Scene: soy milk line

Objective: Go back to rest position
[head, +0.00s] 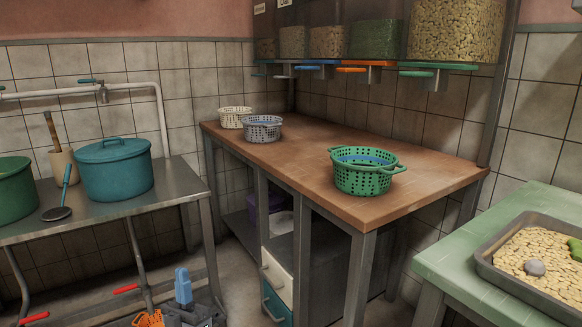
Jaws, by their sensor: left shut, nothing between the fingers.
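My left gripper (182,313) shows only in part, as a dark grey shape at the bottom edge of the head view, low in front of the metal table at the left. Its fingers are shut with nothing held, and it is apart from the tables. The frame's lower edge hides the rest of it. My right gripper is out of view.
A green basket (365,171) stands on the wooden counter (310,147), with grey (262,129) and cream (235,118) baskets at its far left. A teal pot (114,170) is on the metal table (150,196). A tray (492,262) of beans lies on the green table (455,252).

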